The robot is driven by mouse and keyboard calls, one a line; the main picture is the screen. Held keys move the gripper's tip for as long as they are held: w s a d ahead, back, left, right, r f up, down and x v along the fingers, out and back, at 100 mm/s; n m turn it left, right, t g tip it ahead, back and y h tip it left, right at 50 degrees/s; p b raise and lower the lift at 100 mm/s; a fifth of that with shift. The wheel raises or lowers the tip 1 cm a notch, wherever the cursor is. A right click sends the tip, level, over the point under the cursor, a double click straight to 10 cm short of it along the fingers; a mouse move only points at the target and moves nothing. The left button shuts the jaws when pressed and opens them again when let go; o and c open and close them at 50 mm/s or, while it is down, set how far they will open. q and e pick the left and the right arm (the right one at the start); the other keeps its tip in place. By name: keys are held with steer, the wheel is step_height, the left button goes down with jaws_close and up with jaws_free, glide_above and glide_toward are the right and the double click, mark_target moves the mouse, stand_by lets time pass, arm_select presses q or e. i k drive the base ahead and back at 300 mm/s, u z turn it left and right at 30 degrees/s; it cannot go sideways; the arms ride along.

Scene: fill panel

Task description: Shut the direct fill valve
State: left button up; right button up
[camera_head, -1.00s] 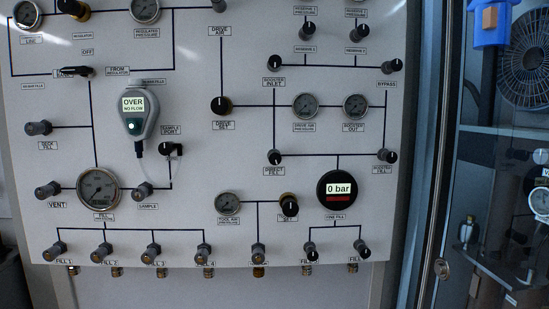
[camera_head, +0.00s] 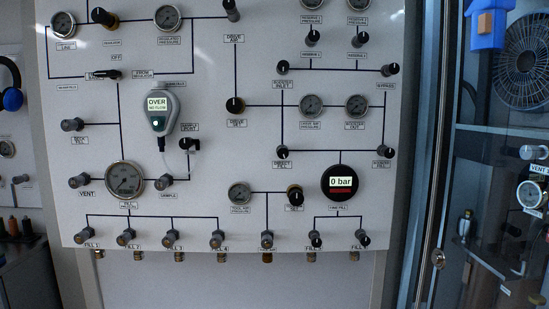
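The direct fill valve (camera_head: 282,152) is a small black knob on the white fill panel (camera_head: 225,75), right of the panel's middle, with a "DIRECT FILL" label just below it. It sits on a black line under the booster inlet knob (camera_head: 282,68) and left of the booster fill knob (camera_head: 385,152). Whether the valve is open or shut cannot be told at this size. Neither of my grippers is in view.
A round gauge reading "0 bar" (camera_head: 340,183) is below right of the valve. A row of fill knobs (camera_head: 172,236) runs along the panel's lower edge. A glass-doored cabinet (camera_head: 490,190) stands at right. Headphones (camera_head: 10,85) hang at far left.

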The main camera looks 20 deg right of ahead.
mark_target(283, 153)
steer(key=z, duration=0.75)
steer(key=i, duration=0.55)
steer(key=z, duration=0.8)
